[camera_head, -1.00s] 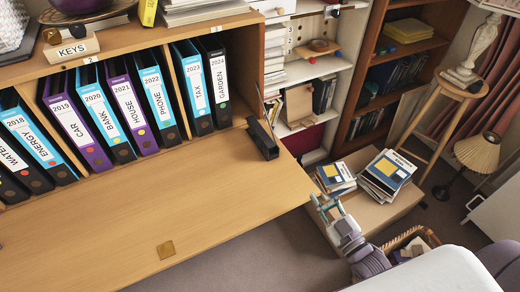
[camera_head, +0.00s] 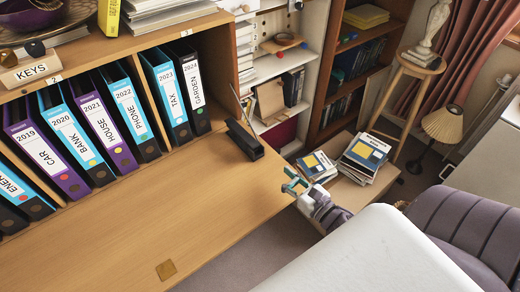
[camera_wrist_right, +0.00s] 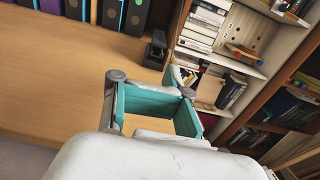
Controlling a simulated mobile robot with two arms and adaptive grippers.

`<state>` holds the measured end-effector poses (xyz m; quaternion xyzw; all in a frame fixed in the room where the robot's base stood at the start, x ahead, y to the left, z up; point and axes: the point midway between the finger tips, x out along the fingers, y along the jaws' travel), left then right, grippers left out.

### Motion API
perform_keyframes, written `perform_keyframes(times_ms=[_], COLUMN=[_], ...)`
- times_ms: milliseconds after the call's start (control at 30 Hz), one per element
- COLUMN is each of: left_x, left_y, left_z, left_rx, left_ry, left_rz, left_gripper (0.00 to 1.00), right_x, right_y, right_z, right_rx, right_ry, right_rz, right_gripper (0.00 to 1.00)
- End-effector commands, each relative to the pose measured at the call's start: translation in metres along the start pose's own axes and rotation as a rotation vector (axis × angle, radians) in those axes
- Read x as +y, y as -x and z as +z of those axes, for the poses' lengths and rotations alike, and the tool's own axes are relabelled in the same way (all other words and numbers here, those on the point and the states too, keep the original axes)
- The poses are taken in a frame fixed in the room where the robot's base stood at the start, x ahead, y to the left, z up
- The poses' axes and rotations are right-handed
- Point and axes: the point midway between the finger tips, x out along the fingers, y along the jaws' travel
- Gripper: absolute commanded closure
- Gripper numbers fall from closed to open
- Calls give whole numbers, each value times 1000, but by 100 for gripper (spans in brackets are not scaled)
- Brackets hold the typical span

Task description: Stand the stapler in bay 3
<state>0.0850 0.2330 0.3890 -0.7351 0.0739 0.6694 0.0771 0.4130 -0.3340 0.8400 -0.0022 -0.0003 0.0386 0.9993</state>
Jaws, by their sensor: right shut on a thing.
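The black stapler (camera_head: 245,140) lies on the wooden desk flap (camera_head: 205,205), near its right end by the shelf. It also shows in the right wrist view (camera_wrist_right: 157,50), apart from my fingers. Bay 3, marked by a small 3 label (camera_head: 186,33), holds the blue TAX binder (camera_head: 166,97) and the black GARDEN binder (camera_head: 190,90). My right gripper (camera_head: 292,183) is at the flap's outer right corner. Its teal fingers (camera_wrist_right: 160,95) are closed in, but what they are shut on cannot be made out. My left gripper is not in view.
Several binders fill the bay to the left, under the KEYS sign (camera_head: 30,70). A low table (camera_head: 349,194) with stacked books (camera_head: 364,157) stands beyond the flap. A stool (camera_head: 416,70) and lamp (camera_head: 443,123) are farther right. The flap's middle is clear.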

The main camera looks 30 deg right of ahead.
Motion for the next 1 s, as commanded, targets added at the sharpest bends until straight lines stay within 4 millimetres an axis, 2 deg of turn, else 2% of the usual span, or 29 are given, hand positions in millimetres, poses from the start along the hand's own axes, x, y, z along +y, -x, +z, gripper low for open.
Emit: perform_keyframes(times_ms=[33, 300, 500, 700, 1000], left_x=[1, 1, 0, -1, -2], left_y=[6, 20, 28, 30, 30], left_z=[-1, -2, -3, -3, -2], left_rx=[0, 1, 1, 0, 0], left_ry=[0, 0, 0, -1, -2], left_rz=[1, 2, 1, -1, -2], left_gripper=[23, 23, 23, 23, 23], right_x=[0, 0, 0, 0, 0], right_y=[-12, -70, -101, -114, -115], right_z=[4, 4, 3, 1, 0], right_rx=[-4, -3, -1, 0, -1], right_ry=[-1, -3, -3, -4, -4], right_rz=[1, 2, 0, 1, 1], right_gripper=[100, 100, 100, 100, 100])
